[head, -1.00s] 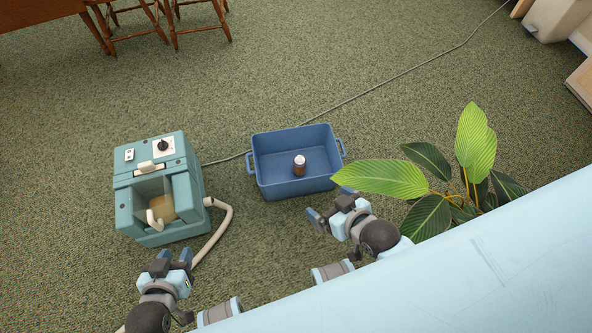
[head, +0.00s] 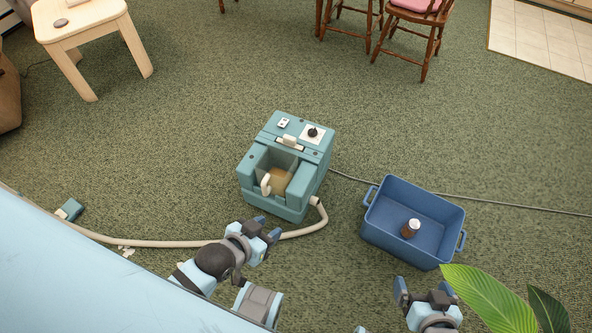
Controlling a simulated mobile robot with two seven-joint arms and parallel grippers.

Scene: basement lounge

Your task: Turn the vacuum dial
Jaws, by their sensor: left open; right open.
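The teal vacuum (head: 268,192) stands on the carpet near the middle of the head view. Its black dial (head: 313,131) sits on a white plate on the top right of the machine. Its beige hose (head: 180,243) comes out low on the right side and runs left along the floor. My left gripper (head: 267,228) is open and empty in front of the vacuum, over the hose, apart from the dial. My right gripper (head: 424,290) is open and empty in front of the blue bin, partly at the lower edge of the view.
A blue bin (head: 388,232) holding a small brown container with a white lid (head: 411,228) stands right of the vacuum. A leafy plant (head: 495,295) is at lower right. A grey cord (head: 480,204) crosses the carpet.

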